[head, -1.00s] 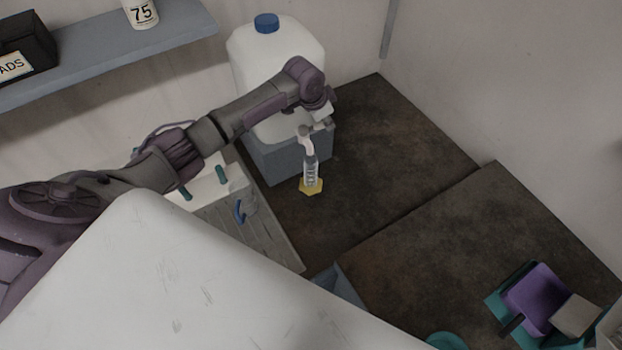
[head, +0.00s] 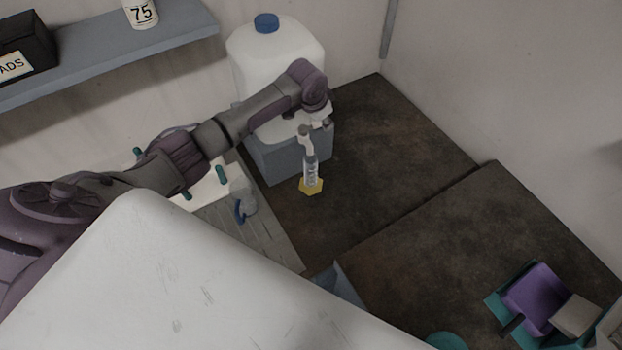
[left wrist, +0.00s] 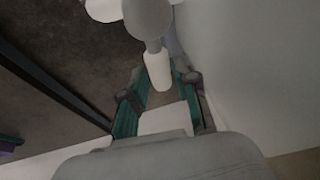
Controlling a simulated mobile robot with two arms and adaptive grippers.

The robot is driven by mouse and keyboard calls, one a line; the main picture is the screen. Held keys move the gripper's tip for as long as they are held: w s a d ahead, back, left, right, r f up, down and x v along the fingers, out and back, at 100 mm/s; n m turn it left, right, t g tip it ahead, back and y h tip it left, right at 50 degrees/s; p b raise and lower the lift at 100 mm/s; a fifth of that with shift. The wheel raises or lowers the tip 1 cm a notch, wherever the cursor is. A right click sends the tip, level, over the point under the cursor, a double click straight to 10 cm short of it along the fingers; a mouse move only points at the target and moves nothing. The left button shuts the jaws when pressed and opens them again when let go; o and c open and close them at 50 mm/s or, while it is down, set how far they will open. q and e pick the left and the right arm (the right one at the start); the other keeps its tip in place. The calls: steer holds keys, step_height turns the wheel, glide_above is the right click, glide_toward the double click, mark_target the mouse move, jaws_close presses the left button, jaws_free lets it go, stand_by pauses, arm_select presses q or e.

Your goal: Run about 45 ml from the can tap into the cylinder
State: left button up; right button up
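The big white can (head: 277,65) with a blue cap stands on a grey block (head: 290,160) against the back wall. Its pale tap (head: 306,136) sticks out at the front. The clear cylinder (head: 310,170) with a yellow six-sided foot (head: 311,187) stands upright under the tap. Its liquid level is too small to read. My left gripper (head: 325,118) is at the tap. In the left wrist view, its teal-padded fingers (left wrist: 163,88) are apart, with a white rounded tap part (left wrist: 158,70) between their tips and gaps on both sides. My right gripper is not in view.
A grey shelf (head: 100,55) holds a dark box (head: 25,40) and a white container marked 75 (head: 141,13). A purple scoop-like item (head: 538,298) lies at the lower right. The dark bench (head: 400,150) right of the cylinder is clear.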

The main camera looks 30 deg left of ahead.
arm_select(q)
steer(key=shift+o, duration=1.4)
steer(key=shift+w+a+r, duration=0.1)
steer(key=shift+w+r, duration=0.05)
steer(key=shift+r, duration=0.05)
steer(key=shift+w+r, duration=0.1)
steer(key=shift+r, duration=0.1)
steer(key=shift+r, duration=0.4)
steer(key=v, duration=1.1)
steer(key=shift+s, duration=0.3)
